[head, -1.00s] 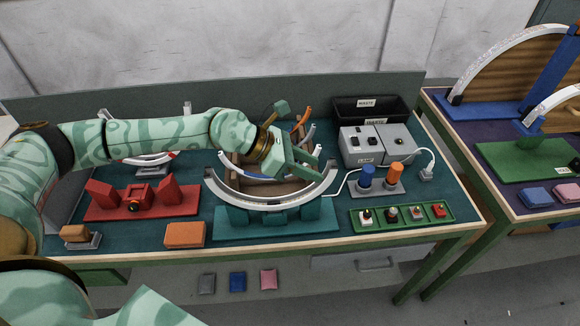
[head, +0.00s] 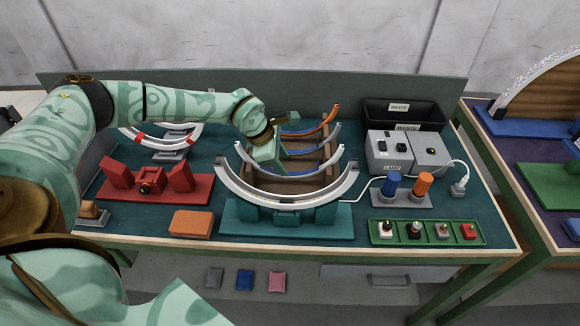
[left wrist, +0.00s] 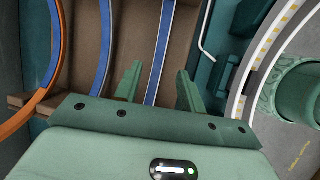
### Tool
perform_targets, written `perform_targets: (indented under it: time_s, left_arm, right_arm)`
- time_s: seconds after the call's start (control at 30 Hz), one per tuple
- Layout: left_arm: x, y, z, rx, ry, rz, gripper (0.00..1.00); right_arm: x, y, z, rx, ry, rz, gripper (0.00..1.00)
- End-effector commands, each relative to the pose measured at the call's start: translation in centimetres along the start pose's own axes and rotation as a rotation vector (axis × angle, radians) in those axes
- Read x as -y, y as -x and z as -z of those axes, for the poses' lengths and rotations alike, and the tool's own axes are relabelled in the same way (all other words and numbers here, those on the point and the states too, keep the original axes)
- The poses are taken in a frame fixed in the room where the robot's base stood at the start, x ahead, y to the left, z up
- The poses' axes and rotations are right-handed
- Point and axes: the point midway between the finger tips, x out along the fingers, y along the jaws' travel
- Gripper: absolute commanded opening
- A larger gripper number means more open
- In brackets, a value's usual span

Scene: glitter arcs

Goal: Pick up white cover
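Pale arc strips with blue inner faces lie in a brown wooden rack; the front one (head: 333,157) is the likeliest white cover, though I cannot be sure. A larger white arc (head: 228,185) rests curve-down on a teal stand (head: 240,222) in front; it also shows in the left wrist view (left wrist: 255,65). My left gripper (left wrist: 158,87) is over the rack. Its two fingers are apart, with one blue-faced strip (left wrist: 161,45) passing between them in the left wrist view; I cannot tell the height gap. In the head view its fingertips are hidden. My right gripper is out of view.
An orange arc (head: 312,133) lies at the rack's back. A black waste bin (head: 440,117), a grey lamp box (head: 390,152) and a green switch tray (head: 427,241) stand right. A red fixture (head: 180,190) and orange block (head: 191,223) stand left.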

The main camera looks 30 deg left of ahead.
Motion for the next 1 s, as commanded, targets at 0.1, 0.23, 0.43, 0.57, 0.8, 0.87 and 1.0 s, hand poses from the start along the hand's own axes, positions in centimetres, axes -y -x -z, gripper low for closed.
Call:
perform_targets:
  time_s: [0.1,0.23,0.43,0.57,0.8,0.87,1.0]
  left_arm:
    - [0.1,-1.6,0.4,-0.002,0.000,0.003,0.40]
    - [0.0,-4.0,0.8,-0.002,-0.001,0.005,0.40]
    - [-0.1,-5.0,0.6,0.000,-0.001,0.001,0.40]
    - [-0.1,-4.9,0.6,0.001,-0.001,0.001,0.34]
    - [-0.1,-4.9,0.6,0.001,0.000,0.001,0.00]
    - [-0.1,-4.9,0.6,0.001,0.000,0.001,0.00]
    - [-0.1,-4.8,0.6,0.001,-0.001,0.001,0.00]
  right_arm:
    - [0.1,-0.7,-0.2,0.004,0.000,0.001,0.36]
    - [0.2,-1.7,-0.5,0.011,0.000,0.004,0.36]
    - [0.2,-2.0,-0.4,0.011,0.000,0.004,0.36]
    - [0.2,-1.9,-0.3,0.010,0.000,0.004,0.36]
    - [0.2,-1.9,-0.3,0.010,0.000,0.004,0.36]
    - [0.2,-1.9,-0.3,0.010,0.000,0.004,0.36]
    - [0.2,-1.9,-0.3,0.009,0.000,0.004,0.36]
